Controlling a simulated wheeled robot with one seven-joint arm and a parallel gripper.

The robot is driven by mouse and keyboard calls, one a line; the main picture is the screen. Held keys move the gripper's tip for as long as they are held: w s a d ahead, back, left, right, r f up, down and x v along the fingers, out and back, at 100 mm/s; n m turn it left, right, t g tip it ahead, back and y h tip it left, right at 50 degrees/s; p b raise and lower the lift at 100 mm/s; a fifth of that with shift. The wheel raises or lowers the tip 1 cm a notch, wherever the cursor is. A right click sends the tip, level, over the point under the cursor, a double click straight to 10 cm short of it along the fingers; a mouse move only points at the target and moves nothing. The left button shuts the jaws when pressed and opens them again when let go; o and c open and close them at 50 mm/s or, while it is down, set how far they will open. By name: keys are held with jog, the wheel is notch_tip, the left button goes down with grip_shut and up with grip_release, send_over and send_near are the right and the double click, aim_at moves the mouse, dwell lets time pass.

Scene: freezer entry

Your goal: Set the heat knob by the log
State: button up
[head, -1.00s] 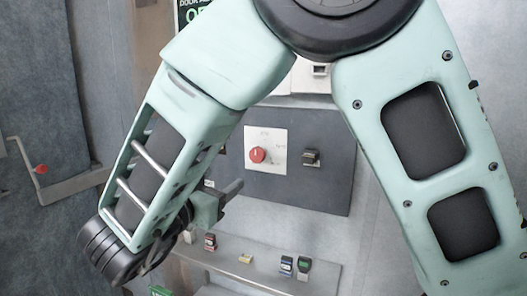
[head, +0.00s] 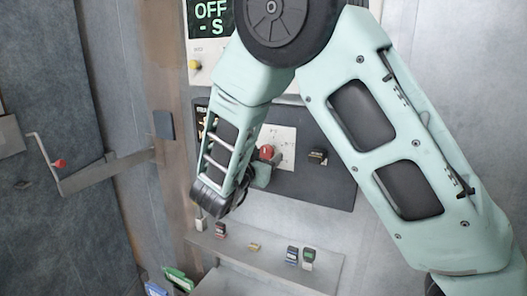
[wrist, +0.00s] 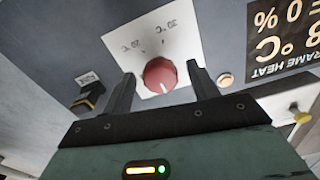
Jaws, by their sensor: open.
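The heat knob is a round red knob (head: 266,152) on a white square plate (head: 284,148) on the dark wall panel. In the wrist view the red knob (wrist: 160,74) has a white pointer line, and its plate carries temperature marks, upside down. My gripper (wrist: 160,70) is open, with one finger on each side of the knob; I cannot tell whether either touches it. A black display (wrist: 283,36) beside the plate reads FRAME HEAT with °C and % values. I see no clear log.
A black switch (head: 318,156) sits right of the plate. A ledge (head: 270,262) below holds several small stamp-like items. A lever with a red end (head: 60,163) is on the left door. A yellow button (head: 195,64) is below the OFF display (head: 208,18).

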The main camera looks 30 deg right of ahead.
jog(key=c, duration=1)
jog(key=shift+f+m+b, duration=0.15)
jog(key=shift+m+b, duration=0.15)
jog(key=shift+b, duration=0.3)
jog(key=m+b, duration=0.1)
jog(key=b, duration=0.1)
jog(key=m+b, duration=0.1)
jog(key=b, duration=0.1)
jog(key=shift+f+m+b, duration=0.25)
jog(key=shift+m+b, duration=0.05)
jog(key=m+b, duration=0.7)
jog(key=b, duration=0.7)
jog(key=shift+m, duration=0.4)
jog(key=m+b, duration=0.1)
jog(key=b, duration=0.1)
jog(key=m+b, duration=0.1)
jog(key=b, duration=0.1)
jog(key=shift+w+r+m, duration=0.1)
jog(key=shift+r+m, duration=0.15)
jog(key=shift+m, duration=0.15)
jog(key=shift+r, duration=0.1)
